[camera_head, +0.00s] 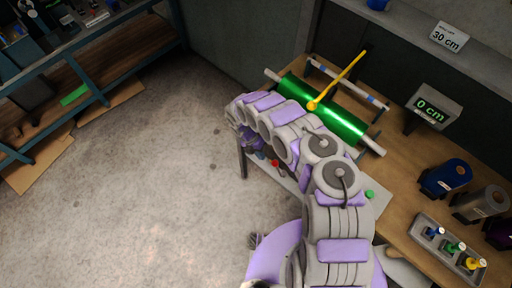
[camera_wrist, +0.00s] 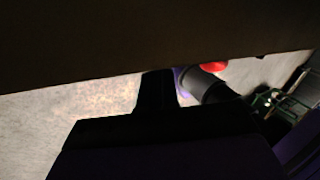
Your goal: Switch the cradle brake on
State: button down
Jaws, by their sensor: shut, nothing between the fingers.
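A green foil roll (camera_head: 345,124) lies across its cradle on the wooden bench. A yellow lever with a ball end (camera_head: 340,80) slants over the roll. A red knob (camera_head: 275,163) shows at the bench's near side, beside my arm. A red round part also shows in the wrist view (camera_wrist: 213,66), partly hidden by the dark edge above. A green knob (camera_head: 369,194) is farther right on the bench's near side. My gripper (camera_wrist: 158,76) is dark, shut and empty, below the dark edge. In the head view my arm hides most of it. I cannot tell which part is the brake.
A display reading 0 cm (camera_head: 432,106) and a 30 cm card (camera_head: 449,37) stand at the right. Blue (camera_head: 446,178) and grey (camera_head: 480,204) rolls and a tray of coloured dies (camera_head: 425,246) are on the bench. Shelving (camera_head: 100,50) stands far left. The floor between is clear.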

aim_at(278, 169)
jog(key=d, duration=0.1)
jog(key=s+d+r, duration=0.1)
jog(key=d, duration=0.1)
jog(key=shift+s, duration=0.2)
jog(key=shift+d+r+p, duration=0.1)
jog(key=shift+r+p, duration=0.05)
jog(key=shift+p, duration=0.2)
jog(key=shift+s+d+r+t+y+p, duration=0.2)
jog(key=shift+r+t+y+p, duration=0.15)
jog(key=shift+p, duration=0.2)
